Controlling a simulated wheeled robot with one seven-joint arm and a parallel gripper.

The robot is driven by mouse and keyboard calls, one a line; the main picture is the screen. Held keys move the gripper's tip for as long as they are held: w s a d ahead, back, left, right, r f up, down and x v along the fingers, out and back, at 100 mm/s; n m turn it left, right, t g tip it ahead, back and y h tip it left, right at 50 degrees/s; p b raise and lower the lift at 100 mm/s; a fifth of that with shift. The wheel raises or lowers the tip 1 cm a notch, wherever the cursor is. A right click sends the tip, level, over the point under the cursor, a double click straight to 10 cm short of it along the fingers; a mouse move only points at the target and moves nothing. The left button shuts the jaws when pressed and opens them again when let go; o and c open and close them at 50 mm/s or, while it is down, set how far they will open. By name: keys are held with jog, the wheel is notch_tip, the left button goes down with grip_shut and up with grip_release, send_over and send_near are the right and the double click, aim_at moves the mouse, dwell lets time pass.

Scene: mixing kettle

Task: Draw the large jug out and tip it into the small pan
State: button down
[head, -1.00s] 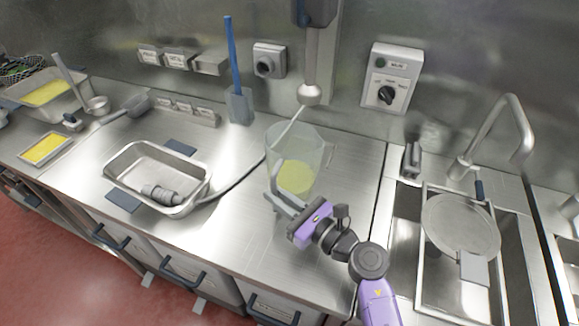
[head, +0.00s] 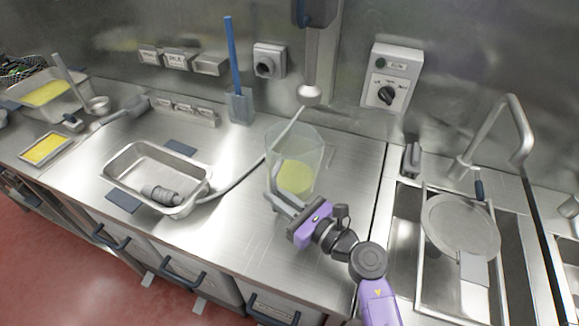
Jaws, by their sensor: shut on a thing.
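The large jug (head: 294,148) is clear and stands upright on the steel counter, with yellow liquid (head: 296,178) in its bottom. My gripper (head: 284,200) is shut on the jug at its near left side, where the handle appears to be; the exact contact is hard to see.
A mixer shaft (head: 310,75) hangs just behind the jug. A blue-handled tool stands in a holder (head: 239,105) at the wall. The sink with a round lid (head: 460,226) is at right.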

notch_tip(320, 180, up, 6)
jog(key=p, duration=0.5)
